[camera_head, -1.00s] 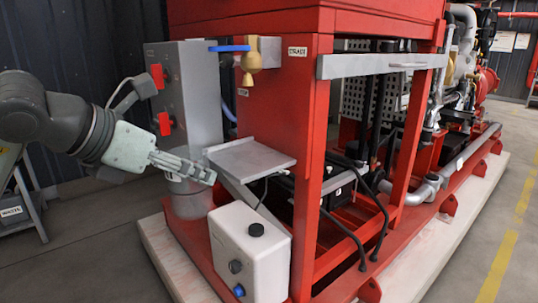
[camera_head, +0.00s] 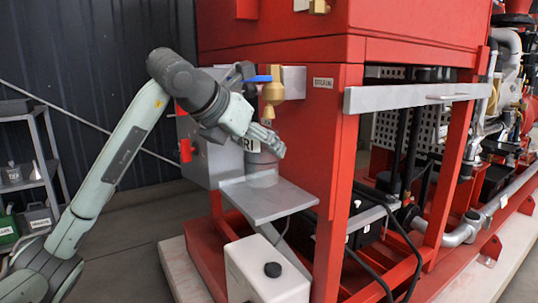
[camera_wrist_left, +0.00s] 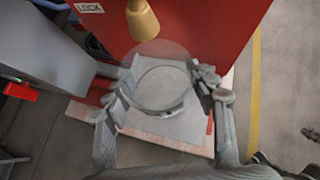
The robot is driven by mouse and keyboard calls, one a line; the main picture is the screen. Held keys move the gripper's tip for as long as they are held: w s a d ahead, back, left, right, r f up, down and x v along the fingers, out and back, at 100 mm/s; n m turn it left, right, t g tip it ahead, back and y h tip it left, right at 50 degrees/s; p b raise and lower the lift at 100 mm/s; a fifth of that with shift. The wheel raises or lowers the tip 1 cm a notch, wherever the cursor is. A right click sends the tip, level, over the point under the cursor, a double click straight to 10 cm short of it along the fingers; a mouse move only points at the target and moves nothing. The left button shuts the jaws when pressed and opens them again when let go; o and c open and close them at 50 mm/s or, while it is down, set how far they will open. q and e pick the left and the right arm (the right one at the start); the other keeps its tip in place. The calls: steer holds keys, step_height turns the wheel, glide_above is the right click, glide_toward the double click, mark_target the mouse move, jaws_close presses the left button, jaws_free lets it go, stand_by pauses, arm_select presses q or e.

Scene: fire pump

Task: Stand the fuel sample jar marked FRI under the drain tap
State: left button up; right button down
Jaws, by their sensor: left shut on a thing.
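The sample jar (camera_head: 262,166) is a clear, greyish cylinder with a white label; only "RI" is readable, the rest hidden by my fingers. My left gripper (camera_head: 267,140) is shut on its upper part and holds it upright over the grey shelf (camera_head: 283,206). I cannot tell whether its base touches the shelf. The brass drain tap (camera_head: 272,93) with a blue lever is just above the gripper. In the left wrist view, the jar's round mouth (camera_wrist_left: 160,77) is between the fingers (camera_wrist_left: 166,84), and the tap nozzle (camera_wrist_left: 142,20) shows beside its rim. My right gripper is out of view.
A white tank (camera_head: 264,275) with a black cap stands below the shelf. A grey cabinet (camera_head: 205,150) with red switches is behind my gripper. The red frame (camera_head: 335,150) rises right of the shelf. A rack (camera_head: 40,160) stands at far left.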

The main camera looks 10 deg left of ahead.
mark_target(269, 157)
arm_select(q)
steer(key=shift+w+d, duration=0.3)
steer(key=shift+w, duration=0.3)
steer(key=shift+w+d, duration=0.25)
steer(key=shift+w, duration=0.35)
steer(key=shift+w+f, duration=0.15)
steer(key=shift+f, duration=1.6)
steer(key=shift+f, duration=0.1)
steer(key=o, duration=1.4)
